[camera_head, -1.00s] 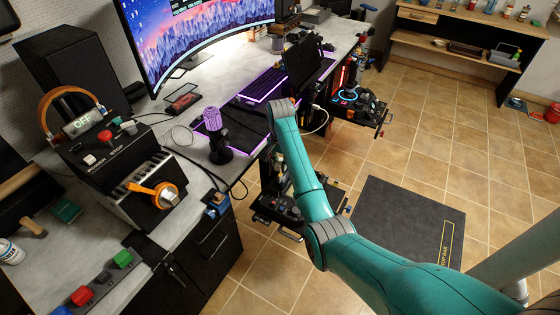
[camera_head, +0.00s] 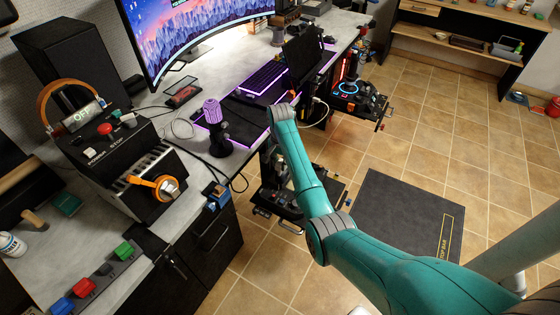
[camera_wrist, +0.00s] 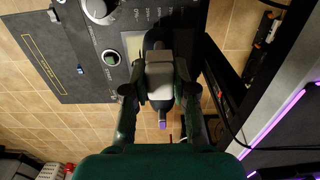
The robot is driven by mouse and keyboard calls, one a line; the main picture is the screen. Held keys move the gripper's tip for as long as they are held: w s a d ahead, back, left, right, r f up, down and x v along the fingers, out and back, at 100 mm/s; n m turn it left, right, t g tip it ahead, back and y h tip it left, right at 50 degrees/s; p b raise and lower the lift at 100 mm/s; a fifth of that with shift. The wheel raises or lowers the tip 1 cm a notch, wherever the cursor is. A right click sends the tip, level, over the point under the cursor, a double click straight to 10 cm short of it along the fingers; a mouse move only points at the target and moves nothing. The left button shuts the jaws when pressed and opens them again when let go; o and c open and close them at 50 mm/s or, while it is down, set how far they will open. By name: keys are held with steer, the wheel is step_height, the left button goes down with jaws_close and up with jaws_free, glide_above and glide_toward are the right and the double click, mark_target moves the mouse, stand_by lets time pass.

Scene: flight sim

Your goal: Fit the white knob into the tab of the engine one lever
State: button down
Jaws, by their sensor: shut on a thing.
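In the wrist view my gripper (camera_wrist: 158,92) is shut on a pale grey-white block, which I take to be the white knob (camera_wrist: 160,72). The knob lies between the two fingers, above a dark control panel (camera_wrist: 88,72) with printed markings. Dark rounded parts show beyond and below the knob, and a small purple tip (camera_wrist: 162,125) sticks out under it. I cannot make out the engine one lever's tab or whether the knob touches it. In the head view my arm reaches down beside the desk, and the gripper and knob are hidden.
The panel carries a large round dial (camera_wrist: 100,10) and a green-centred button (camera_wrist: 110,57). The desk edge with a purple light strip (camera_wrist: 280,120) and cables run at the right of the wrist view. In the head view a dark floor mat (camera_head: 405,220) and open tiled floor lie right of the arm.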

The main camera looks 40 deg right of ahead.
steer(key=shift+f, duration=0.8)
steer(key=shift+f, duration=0.15)
steer(key=c, duration=0.9)
jaws_free()
steer(key=shift+o, duration=0.2)
step_height(320, 180, up, 12)
steer(key=shift+f, duration=0.1)
